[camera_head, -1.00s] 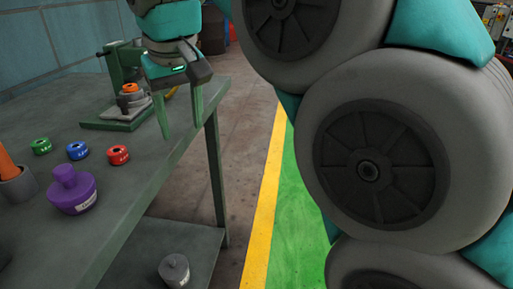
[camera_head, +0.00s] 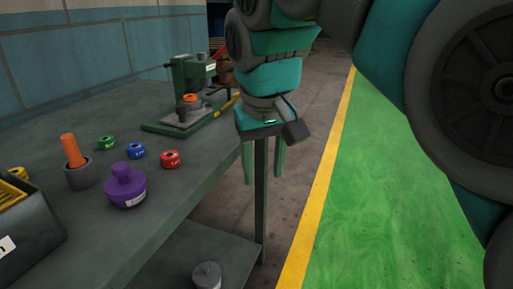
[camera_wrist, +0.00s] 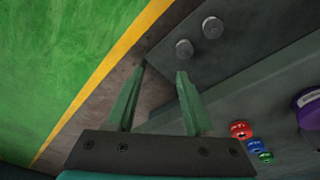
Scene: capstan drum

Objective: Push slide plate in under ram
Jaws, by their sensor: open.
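The green press (camera_head: 190,72) stands at the far end of the bench on a green base. The grey slide plate (camera_head: 188,118) sits low at its front, with an orange-topped grey piece (camera_head: 191,100) on it. The ram is above and behind this piece; how far the plate is in under it I cannot tell. My gripper (camera_head: 263,166) is open and empty, fingers down, by the bench's right edge, right of and nearer than the press. In the wrist view its fingers (camera_wrist: 161,72) are spread with nothing between them; the press is not seen there.
On the bench (camera_head: 215,150) are green (camera_head: 105,142), blue (camera_head: 136,150) and red (camera_head: 170,159) rings, a purple weight (camera_head: 125,187), an orange-handled tool in a grey cup (camera_head: 80,174) and a dark bin (camera_head: 30,225). Grey weights (camera_wrist: 184,48) stand on the lower shelf. Green floor is clear.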

